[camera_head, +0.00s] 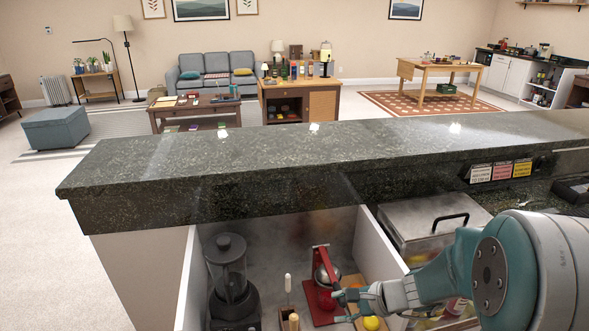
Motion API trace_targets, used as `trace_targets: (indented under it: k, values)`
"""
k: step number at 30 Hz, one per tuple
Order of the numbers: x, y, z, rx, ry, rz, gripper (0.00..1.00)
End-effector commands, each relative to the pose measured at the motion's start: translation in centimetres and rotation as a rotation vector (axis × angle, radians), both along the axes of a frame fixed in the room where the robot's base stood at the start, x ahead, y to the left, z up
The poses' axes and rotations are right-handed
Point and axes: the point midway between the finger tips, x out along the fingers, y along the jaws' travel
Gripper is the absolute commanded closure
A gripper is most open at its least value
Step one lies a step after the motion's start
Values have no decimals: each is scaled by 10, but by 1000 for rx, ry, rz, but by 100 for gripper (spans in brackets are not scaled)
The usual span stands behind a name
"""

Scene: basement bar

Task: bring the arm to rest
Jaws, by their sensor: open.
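My arm comes in from the lower right of the head view. My gripper (347,304) is open at the lower middle, and nothing shows held in it. Its fingers point left, in front of a red hand juicer (321,290) that stands behind the bar counter. The gripper overlaps the juicer's right side in the picture; I cannot tell if they touch.
A dark blender (231,280) stands at the left inside white side panels. The raised dark stone bar top (300,150) runs across beyond. A metal lidded bin with a black handle (435,222) is near my arm. The room beyond has open floor.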

Motion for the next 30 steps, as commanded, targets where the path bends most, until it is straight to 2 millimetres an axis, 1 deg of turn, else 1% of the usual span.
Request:
trace_targets:
  k: [1,3,7,11,17,21,25,30]
  values:
    - [-10,5,15,-48,-43,70,44]
    - [-24,8,31,-118,-93,161,44]
    - [-52,11,56,-254,-185,324,44]
    - [-78,9,78,-402,-277,474,44]
    - [-116,-4,108,-653,-415,680,44]
    - [-139,-18,128,-842,-506,800,44]
    - [-158,-33,145,-1018,-579,889,44]
    - [-172,-47,160,-1172,-633,953,44]
